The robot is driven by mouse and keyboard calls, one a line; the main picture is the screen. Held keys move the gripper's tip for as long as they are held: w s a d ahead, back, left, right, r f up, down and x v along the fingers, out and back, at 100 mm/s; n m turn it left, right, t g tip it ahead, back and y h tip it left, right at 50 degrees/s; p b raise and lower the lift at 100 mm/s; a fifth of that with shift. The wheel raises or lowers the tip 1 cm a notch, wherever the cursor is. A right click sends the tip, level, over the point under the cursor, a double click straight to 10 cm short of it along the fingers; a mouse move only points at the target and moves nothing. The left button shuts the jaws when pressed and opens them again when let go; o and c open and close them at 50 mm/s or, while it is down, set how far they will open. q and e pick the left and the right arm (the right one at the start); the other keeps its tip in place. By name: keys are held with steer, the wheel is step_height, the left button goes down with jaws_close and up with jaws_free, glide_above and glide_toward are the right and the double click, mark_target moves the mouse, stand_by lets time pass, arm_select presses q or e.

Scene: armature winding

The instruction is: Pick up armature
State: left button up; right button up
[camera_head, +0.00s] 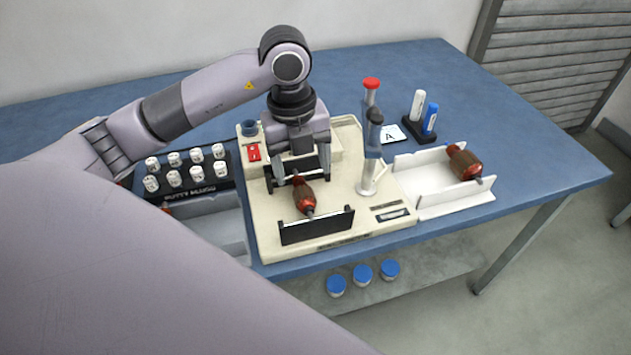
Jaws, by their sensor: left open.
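A red-brown armature (304,196) sits in the middle of the cream winding machine (345,215), between two dark upright holders. My left gripper (299,178) comes down from above at the far end of this armature, its fingers open. Contact between fingers and armature cannot be told. A second red-brown armature (463,162) rests in the white tray (450,204) at the right, clear of my gripper. My right gripper is not seen.
A post with a red knob (371,84) rises from the machine just right of my left gripper. A black rack (190,190) of white bobbins and a grey bin (215,228) stand at the left. Blue and white markers (430,119) stand behind. The table's back is clear.

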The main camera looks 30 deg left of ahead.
mark_target(303, 189)
arm_select(q)
steer(key=shift+w+a+f, duration=0.15)
steer(key=shift+a+f, duration=0.05)
steer(key=shift+f, duration=0.35)
steer(key=f, duration=0.3)
steer(key=f+p, duration=0.1)
steer(key=shift+s+d+f, duration=0.15)
steer(key=shift+s+f, duration=0.1)
steer(key=shift+f, duration=0.5)
steer(key=shift+w, duration=0.1)
jaws_close()
steer(key=shift+r, duration=0.1)
